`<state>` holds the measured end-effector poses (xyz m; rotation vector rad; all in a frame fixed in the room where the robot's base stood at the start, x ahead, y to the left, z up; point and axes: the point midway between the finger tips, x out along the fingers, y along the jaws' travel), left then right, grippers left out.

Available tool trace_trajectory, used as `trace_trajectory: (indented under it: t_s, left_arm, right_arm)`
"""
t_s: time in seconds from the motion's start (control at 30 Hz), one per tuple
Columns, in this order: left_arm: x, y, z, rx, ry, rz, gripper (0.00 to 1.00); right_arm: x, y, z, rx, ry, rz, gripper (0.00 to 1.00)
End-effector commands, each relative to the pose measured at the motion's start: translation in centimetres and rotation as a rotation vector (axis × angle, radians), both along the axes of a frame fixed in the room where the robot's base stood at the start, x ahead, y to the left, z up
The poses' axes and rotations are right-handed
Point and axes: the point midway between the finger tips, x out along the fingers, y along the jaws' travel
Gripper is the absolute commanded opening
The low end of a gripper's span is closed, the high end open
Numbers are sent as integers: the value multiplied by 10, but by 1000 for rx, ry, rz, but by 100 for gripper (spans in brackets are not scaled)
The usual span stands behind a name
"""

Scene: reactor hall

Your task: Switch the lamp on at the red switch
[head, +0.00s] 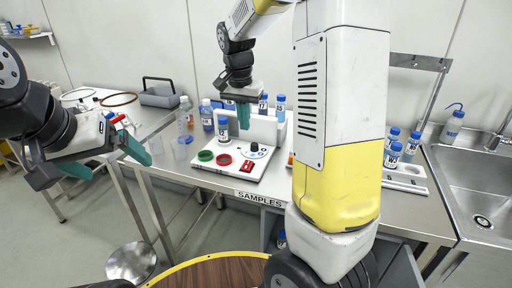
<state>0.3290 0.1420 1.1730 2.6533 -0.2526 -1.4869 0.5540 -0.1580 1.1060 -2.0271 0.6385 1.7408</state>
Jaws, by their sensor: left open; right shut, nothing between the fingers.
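A white panel board (222,179) lies on the steel table. The red switch (247,166) sits near its front right edge. A green ring (205,156), a red ring (224,160) and a dark knob (254,147) are also on the board. My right gripper (243,120) points down above the back part of the board, with its teal fingers together and nothing between them. It is above and behind the red switch, apart from it. My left gripper (108,172) is open and empty, left of the table's front edge. I cannot make out a lamp; my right arm hides part of the view.
Several blue-capped bottles (207,115) stand behind and beside the board. A white rack (408,178) with vials is at right, near a sink (480,185). A grey toolbox (160,95) stands at back left. A round stool (131,262) is below the table.

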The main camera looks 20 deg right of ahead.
Motion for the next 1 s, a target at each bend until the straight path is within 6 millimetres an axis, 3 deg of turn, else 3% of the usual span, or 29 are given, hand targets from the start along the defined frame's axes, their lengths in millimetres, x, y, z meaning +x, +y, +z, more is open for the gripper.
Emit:
trace_trajectory:
  t_s: [0.1,0.57,1.0]
  left_arm:
    - [0,0,0,0,0,0,100]
    - [0,0,0,0,0,0,100]
    - [0,0,0,0,0,0,100]
  right_arm:
    - [2,10,0,-3,-4,16,0]
    - [3,9,-7,-3,-2,16,0]
    - [13,1,-92,-5,1,16,0]
